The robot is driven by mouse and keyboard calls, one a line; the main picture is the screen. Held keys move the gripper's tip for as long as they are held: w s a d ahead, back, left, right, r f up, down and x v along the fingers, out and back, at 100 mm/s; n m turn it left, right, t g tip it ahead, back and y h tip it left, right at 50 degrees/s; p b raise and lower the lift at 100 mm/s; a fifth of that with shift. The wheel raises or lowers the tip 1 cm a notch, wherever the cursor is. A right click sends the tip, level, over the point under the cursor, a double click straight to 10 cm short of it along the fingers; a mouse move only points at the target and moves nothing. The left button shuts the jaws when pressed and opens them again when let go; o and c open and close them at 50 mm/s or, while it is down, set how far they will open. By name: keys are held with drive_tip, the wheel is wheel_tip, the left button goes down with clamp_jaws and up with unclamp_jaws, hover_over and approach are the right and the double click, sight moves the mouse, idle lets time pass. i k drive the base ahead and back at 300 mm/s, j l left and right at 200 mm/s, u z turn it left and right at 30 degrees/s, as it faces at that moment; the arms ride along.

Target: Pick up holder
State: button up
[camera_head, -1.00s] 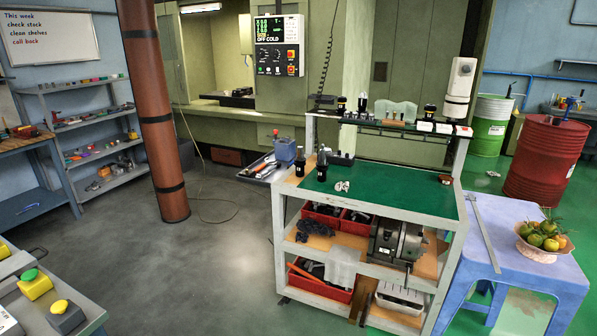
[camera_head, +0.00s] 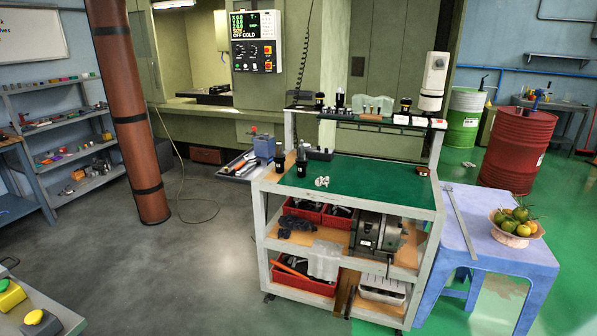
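The cart (camera_head: 262,222) stands in the middle with a green top (camera_head: 360,185). Two upright black holders stand at the left of this top: one at its left edge (camera_head: 280,160) and another just right of it (camera_head: 301,164). More dark holders stand on the raised back shelf, at its left (camera_head: 339,98) and right (camera_head: 405,104). A small dark piece (camera_head: 422,171) lies at the top's right edge. I cannot tell which one the task means by holder. My gripper is not in view.
A blue table (camera_head: 500,254) with a fruit bowl (camera_head: 516,233) adjoins the cart's right side. A tool tray (camera_head: 240,167) juts from the cart's left. A brown pillar (camera_head: 128,115) stands left. Grey floor in front of and left of the cart is clear.

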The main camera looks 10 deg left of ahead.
sight(279, 158)
drive_tip(key=i+u, duration=0.15)
drive_tip(key=i, duration=0.3)
drive_tip(key=i+u, duration=0.15)
drive_tip(key=i, duration=0.35)
drive_tip(key=i+l+u, duration=0.15)
drive_tip(key=i, duration=0.3)
drive_tip(key=i+l+u, duration=0.15)
drive_tip(key=i, duration=0.3)
drive_tip(key=i+l+u, duration=0.1)
drive_tip(key=i, duration=0.35)
drive_tip(key=i+l+u, duration=0.15)
drive_tip(key=i+l, duration=0.15)
drive_tip(key=i, duration=0.15)
